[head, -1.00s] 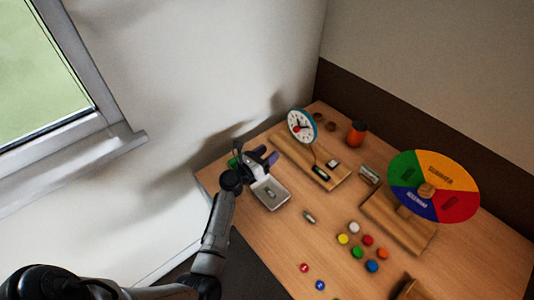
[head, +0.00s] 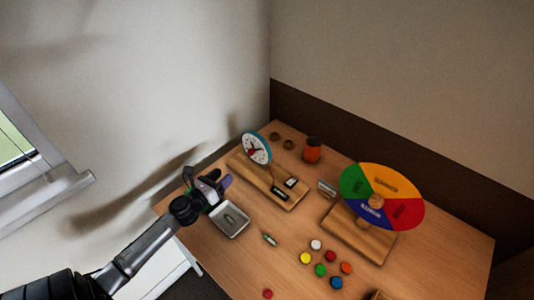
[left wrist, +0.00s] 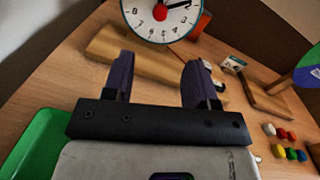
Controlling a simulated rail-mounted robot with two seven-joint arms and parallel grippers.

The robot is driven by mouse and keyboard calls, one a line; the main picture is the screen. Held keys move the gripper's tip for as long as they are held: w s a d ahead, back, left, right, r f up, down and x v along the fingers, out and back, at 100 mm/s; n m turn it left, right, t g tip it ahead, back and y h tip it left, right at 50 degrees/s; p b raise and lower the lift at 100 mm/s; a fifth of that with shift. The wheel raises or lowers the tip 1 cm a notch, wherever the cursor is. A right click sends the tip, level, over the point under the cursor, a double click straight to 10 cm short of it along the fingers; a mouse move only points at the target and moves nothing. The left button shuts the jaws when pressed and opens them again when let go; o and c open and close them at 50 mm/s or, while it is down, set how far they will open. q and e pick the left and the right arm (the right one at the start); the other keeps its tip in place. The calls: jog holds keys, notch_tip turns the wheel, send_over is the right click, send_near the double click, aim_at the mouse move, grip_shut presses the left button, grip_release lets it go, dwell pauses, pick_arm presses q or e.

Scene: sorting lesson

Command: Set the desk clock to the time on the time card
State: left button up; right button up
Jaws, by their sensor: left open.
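The desk clock (head: 256,148) has a white face, a blue rim and a red centre knob. It stands upright at the far end of a wooden base (head: 250,173). The clock also shows at the top of the left wrist view (left wrist: 168,30), its top cut off. A small pale card (head: 327,188) stands right of the base; its writing is too small to read. My left gripper (head: 222,183) is open and empty, just left of the base, short of the clock. Its two dark purple fingers show in the left wrist view (left wrist: 157,75). My right gripper is out of view.
A grey metal tray (head: 240,229) holding a small cylinder lies by my left gripper. A green tray (left wrist: 30,145) is beside it. Walls bound the back.

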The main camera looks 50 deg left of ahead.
aim_at(250, 154)
pick_arm(q)
jog(key=b+x, duration=0.3)
jog(key=x, duration=1)
jog(key=shift+w+f, duration=0.15)
jog(key=shift+w, duration=0.25)
jog(key=shift+c, duration=0.4)
jog(key=c, duration=0.8)
jog(key=shift+m, duration=0.4)
jog(key=shift+c, duration=0.2)
jog(key=shift+d+m+p, duration=0.1)
jog(key=shift+m+p, duration=0.5)
jog(key=shift+m, duration=0.1)
jog(key=shift+f+m, duration=0.1)
jog(key=shift+m, duration=2.1)
jog(key=shift+m, duration=0.3)
